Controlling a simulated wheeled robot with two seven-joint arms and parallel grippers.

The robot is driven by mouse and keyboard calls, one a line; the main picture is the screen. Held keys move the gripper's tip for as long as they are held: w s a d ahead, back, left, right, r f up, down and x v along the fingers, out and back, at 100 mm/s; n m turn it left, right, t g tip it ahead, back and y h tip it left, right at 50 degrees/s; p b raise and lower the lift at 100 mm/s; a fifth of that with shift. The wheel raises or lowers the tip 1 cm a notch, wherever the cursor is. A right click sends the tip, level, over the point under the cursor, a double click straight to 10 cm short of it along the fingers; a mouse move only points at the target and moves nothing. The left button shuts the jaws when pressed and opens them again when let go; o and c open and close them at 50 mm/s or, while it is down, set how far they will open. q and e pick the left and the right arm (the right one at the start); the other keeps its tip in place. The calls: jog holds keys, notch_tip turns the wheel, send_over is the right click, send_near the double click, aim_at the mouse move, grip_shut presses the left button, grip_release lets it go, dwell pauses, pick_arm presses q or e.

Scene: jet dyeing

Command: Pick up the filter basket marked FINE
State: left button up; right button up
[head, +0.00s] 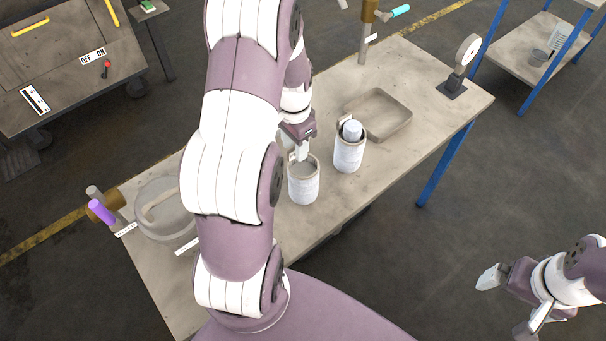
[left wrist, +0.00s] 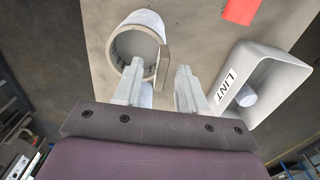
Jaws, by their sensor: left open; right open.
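Two white cylindrical baskets stand on the workbench; no FINE marking is readable on either. The nearer, open-topped basket (head: 303,187) is right below my left gripper (head: 300,153). In the left wrist view that gripper (left wrist: 158,70) is open, one finger overlapping an open basket (left wrist: 118,46) and the other beyond its rim. An edge-on tag (left wrist: 163,68) at the rim shows between the fingers; contact cannot be told. The second basket (head: 348,156) stands just right, with a white cylinder (head: 351,130) in its mouth. My right gripper (head: 506,304) is open and empty, off the bench.
A shallow tray (head: 399,124) lies behind the baskets; a dial gauge (head: 466,53) stands at the bench's right corner. In the left wrist view, a LINT-labelled container (left wrist: 283,75) and a red item (left wrist: 240,13) show.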

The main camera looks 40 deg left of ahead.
pick_arm(q)
notch_tip(320, 180, down, 2)
jog(key=shift+f, duration=0.1)
jog(key=shift+w+a+f, duration=0.15)
grip_shut()
